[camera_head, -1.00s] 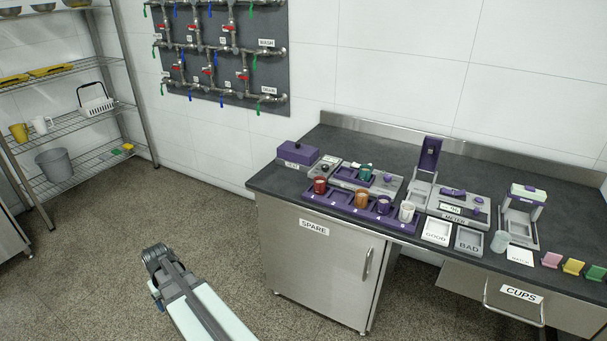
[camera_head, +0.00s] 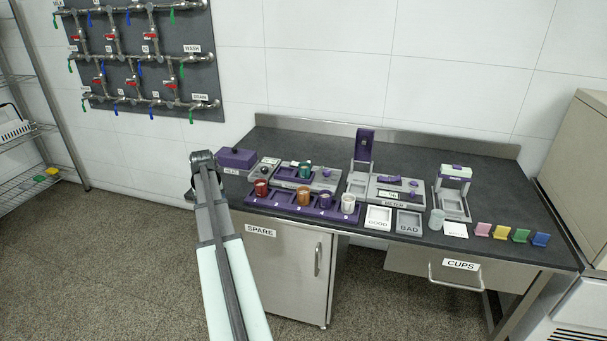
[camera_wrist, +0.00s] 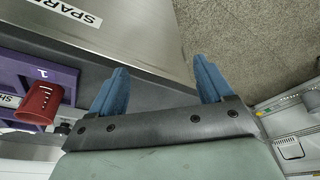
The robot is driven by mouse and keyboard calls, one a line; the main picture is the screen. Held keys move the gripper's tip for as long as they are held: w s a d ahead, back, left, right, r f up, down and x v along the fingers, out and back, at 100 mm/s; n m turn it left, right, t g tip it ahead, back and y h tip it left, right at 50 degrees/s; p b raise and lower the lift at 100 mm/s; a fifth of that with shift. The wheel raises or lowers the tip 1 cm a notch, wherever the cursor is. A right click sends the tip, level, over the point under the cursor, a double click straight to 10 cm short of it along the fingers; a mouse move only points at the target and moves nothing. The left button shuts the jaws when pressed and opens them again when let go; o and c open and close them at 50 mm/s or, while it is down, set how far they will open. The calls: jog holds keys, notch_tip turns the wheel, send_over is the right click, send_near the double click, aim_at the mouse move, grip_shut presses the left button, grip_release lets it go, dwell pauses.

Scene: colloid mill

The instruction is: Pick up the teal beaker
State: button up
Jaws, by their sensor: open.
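The teal beaker (camera_head: 304,170) stands on the counter in the head view, in the purple-and-grey unit behind the front row of cups. It is not visible in the wrist view. My gripper (camera_wrist: 160,66) shows in the wrist view with its two blue fingers spread apart and nothing between them. It points past the SPARE cabinet's edge and the floor, with the counter at the left. My arm stretches up in front of the counter's left end in the head view. The fingers cannot be made out there.
A purple rack (camera_head: 257,200) along the front edge holds a red beaker (camera_head: 261,188), also in the wrist view (camera_wrist: 38,103), an orange cup (camera_head: 303,196), a purple cup (camera_head: 325,200) and a white cup (camera_head: 348,204). A purple box (camera_head: 237,158) stands at the left end.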

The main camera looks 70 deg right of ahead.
jog(key=s+d+r+m+h, duration=0.1)
jog(key=s+d+r, duration=0.4)
jog(key=s+d, duration=0.25)
jog(key=s+d+r+m, duration=0.2)
jog(key=s+d+r, duration=0.2)
jog(key=s+d, duration=0.35)
jog(key=m, duration=0.2)
send_near(305, 166)
jog(key=shift+w+a+f+g+h, duration=0.2)
jog(key=shift+a+f+g+h, duration=0.2)
jog(key=shift+a+f, duration=0.3)
jog(key=shift+x, duration=3.45)
